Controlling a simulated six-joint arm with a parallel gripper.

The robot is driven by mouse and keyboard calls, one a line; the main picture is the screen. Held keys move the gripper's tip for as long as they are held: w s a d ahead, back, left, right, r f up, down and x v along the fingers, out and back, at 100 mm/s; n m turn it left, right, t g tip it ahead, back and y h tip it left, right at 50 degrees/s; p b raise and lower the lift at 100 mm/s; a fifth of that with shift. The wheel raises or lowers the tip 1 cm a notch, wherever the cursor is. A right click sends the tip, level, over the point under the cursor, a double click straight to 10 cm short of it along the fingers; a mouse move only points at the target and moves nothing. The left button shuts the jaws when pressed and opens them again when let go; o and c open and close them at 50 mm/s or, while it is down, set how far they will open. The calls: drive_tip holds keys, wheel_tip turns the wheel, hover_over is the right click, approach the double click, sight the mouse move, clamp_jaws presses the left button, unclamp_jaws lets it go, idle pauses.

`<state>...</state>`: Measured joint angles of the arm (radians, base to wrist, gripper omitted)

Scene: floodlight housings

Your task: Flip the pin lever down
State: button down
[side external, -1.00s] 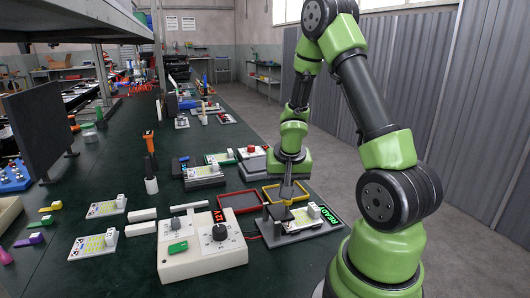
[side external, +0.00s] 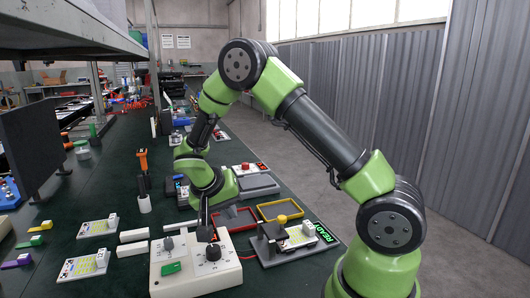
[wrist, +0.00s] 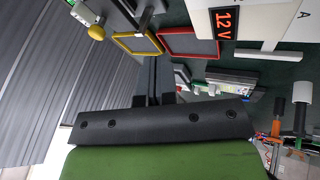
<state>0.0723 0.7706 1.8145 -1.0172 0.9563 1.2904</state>
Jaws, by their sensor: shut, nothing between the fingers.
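A test fixture (side external: 268,259) stands right of centre in the side view, with a white board (side external: 297,238) on it. A dark lever part (side external: 271,231) and a yellow ball knob (side external: 281,218) rise above its base. The knob also shows at the upper left of the wrist view (wrist: 97,32). I take this as the pin lever, but its exact position is hard to tell. My gripper (side external: 205,239) is shut and empty, pointing down behind the white control box, left of the fixture. Its fingers also show in the wrist view (wrist: 153,62).
A yellow frame (side external: 265,206) and a red frame (side external: 247,227) lie behind. White bars (side external: 132,249) and boards (side external: 85,265) lie left.

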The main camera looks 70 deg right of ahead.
drive_tip(key=v, duration=1)
drive_tip(key=s+a+r+n+t+y, duration=0.3)
drive_tip(key=s+r, duration=0.2)
drive_tip(key=s, duration=0.2)
drive_tip(key=s+a+r+n+t+y, duration=0.3)
drive_tip(key=s+a+r+t+y, duration=0.1)
drive_tip(key=s, duration=0.4)
drive_tip(key=shift+s+a+r+n, duration=0.3)
drive_tip(key=shift+r+n, duration=0.1)
drive_tip(key=shift+r, duration=0.5)
drive_tip(key=shift+s+a+n+t+y, duration=0.4)
drive_tip(key=shift+s+t+y, duration=0.1)
drive_tip(key=shift+s+t, duration=0.3)
drive_tip(key=shift+w+r, duration=0.1)
